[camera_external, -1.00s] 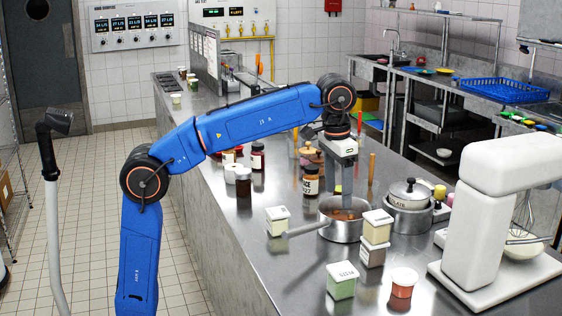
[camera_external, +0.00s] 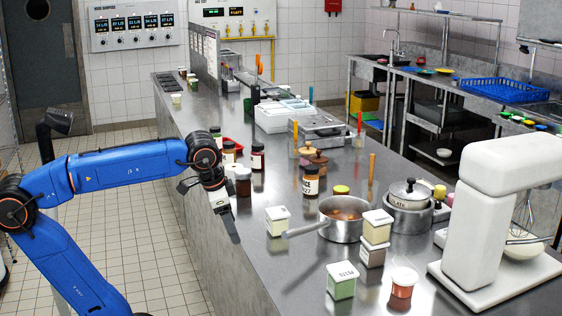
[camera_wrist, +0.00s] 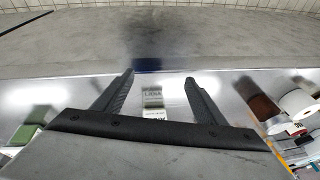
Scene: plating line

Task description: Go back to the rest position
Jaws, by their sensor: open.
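My gripper (camera_external: 233,228) hangs at the left edge of the steel counter (camera_external: 262,290), apart from the things on it. In the wrist view my gripper (camera_wrist: 158,82) has its two dark fingers spread wide, with nothing held between them. A small labelled container (camera_wrist: 152,97) shows beyond the gap between the fingers.
A saucepan (camera_external: 343,228) of brown food has its handle toward my gripper, near a white-lidded tub (camera_external: 277,220). Jars (camera_external: 243,181) stand behind the gripper. A white mixer (camera_external: 485,215) stands at right. The floor (camera_external: 150,235) left of the counter is clear.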

